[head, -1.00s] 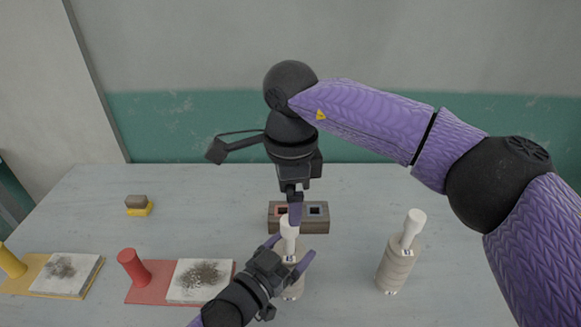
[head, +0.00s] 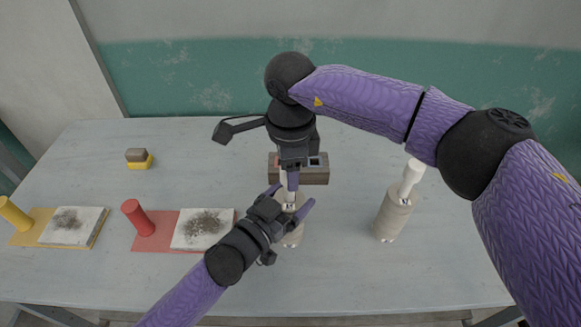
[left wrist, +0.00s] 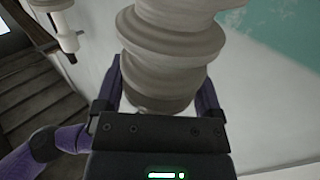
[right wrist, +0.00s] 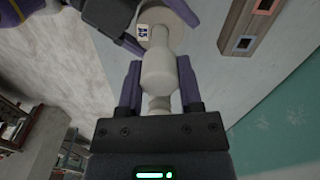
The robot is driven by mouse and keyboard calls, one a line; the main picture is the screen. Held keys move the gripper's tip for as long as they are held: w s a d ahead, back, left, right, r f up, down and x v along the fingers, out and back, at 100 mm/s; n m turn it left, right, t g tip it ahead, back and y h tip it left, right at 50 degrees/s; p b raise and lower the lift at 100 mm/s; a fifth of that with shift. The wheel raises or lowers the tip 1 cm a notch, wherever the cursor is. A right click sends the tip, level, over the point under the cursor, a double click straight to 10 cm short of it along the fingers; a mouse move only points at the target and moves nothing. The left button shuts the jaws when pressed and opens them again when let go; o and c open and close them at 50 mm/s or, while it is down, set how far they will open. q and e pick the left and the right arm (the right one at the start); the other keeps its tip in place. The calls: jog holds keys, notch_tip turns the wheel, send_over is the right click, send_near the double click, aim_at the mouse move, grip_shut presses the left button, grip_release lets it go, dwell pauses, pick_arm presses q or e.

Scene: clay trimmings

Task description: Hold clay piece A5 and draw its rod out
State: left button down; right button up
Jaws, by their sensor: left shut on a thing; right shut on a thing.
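Clay piece A5 (head: 292,239), pale and ribbed, stands upright on the table. Its A5 label shows in the right wrist view (right wrist: 143,32). My left gripper (head: 292,198) is shut around its body from the front left; the left wrist view shows the ribbed clay (left wrist: 168,50) between the fingers. The white rod (right wrist: 158,70) stands in the top of the piece, its thick end toward the clay in the right wrist view. My right gripper (right wrist: 158,92) is shut on the rod from above. In the head view my right gripper hides most of the rod.
A second clay piece (head: 392,215) with a tilted white rod stands to the right. A dark block (head: 315,177) with two framed openings lies just behind. Red (head: 165,240) and yellow (head: 30,235) boards with speckled slabs lie left. A small yellow-brown block (head: 139,158) lies far left.

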grip_shut()
jog(key=shift+o, duration=1.8)
grip_release()
grip_shut()
jog(key=shift+r, duration=1.05)
jog(key=shift+r, duration=2.4)
